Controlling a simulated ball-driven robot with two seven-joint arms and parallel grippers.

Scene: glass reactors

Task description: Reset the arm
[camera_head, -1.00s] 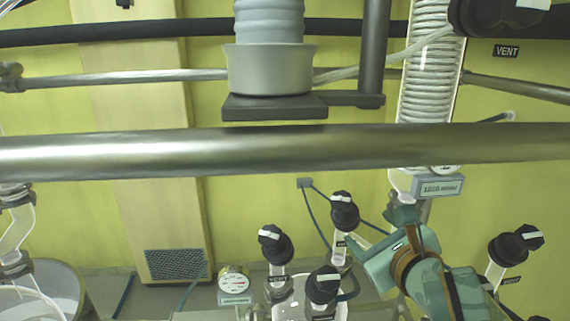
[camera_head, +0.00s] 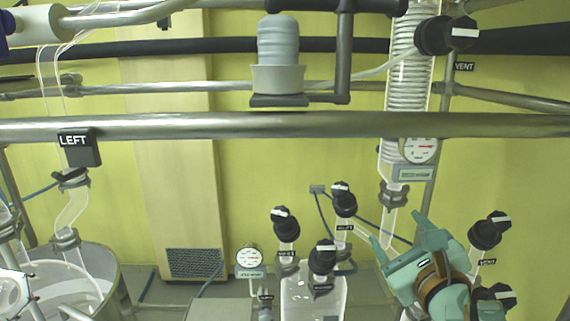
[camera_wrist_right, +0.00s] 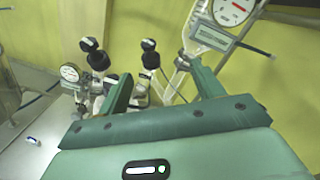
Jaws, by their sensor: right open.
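My right gripper (camera_head: 397,231) is teal and sits at the lower right of the head view. It points up and to the left, with its two fingers apart and nothing visible between them. The right wrist view shows the same gripper (camera_wrist_right: 160,68) with its fingers spread and black-knobbed valves in the background beyond them. My left gripper is not seen in either view.
Black-knobbed valves (camera_head: 344,203) stand left of the right gripper, above a glass vessel (camera_head: 312,296). More knobs (camera_head: 489,231) are close on its right. A gauge (camera_head: 421,150) hangs above it. A thick metal rail (camera_head: 230,126) crosses the view.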

